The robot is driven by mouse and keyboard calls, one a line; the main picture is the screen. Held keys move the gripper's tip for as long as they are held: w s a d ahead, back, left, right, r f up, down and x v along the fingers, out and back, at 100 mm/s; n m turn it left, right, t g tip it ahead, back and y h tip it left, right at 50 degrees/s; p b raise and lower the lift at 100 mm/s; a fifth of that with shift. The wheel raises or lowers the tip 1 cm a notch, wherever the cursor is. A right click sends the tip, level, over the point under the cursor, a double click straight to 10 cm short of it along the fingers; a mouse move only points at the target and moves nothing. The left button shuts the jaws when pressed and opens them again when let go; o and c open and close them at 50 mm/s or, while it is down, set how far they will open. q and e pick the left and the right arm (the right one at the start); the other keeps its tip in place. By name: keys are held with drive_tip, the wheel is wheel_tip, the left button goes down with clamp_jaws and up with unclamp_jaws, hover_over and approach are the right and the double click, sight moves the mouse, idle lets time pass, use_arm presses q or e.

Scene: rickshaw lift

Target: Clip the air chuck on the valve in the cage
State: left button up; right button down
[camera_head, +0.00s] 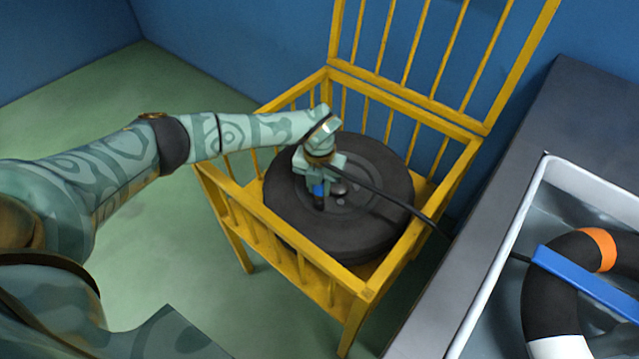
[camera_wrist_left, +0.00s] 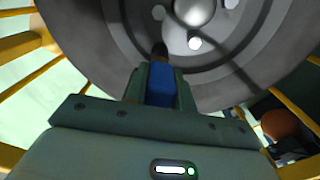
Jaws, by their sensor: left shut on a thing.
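A yellow barred cage (camera_head: 315,277) stands open, its barred lid raised at the back. A black tyre on a grey wheel (camera_head: 388,205) lies flat inside it. My left gripper (camera_head: 318,188) is over the wheel, shut on the blue air chuck (camera_wrist_left: 160,85). In the left wrist view the chuck's dark tip points at the wheel face near the hub. A black hose runs from around the gripper across the tyre to the cage's right side. I cannot make out the valve or tell whether the chuck touches it. My right gripper is not in view.
A grey bench (camera_head: 575,95) stands to the right with a white-rimmed water tank (camera_head: 541,170). In the tank lies a dark ring (camera_head: 545,300) with orange and white bands, under a blue bar (camera_head: 590,284). Green floor is clear at the left.

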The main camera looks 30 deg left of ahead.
use_arm(q)
drive_tip(key=shift+f, duration=0.15)
drive_tip(key=o, duration=1.3)
drive_tip(key=shift+r+p, duration=2.5)
drive_tip(key=shift+r, duration=1.05)
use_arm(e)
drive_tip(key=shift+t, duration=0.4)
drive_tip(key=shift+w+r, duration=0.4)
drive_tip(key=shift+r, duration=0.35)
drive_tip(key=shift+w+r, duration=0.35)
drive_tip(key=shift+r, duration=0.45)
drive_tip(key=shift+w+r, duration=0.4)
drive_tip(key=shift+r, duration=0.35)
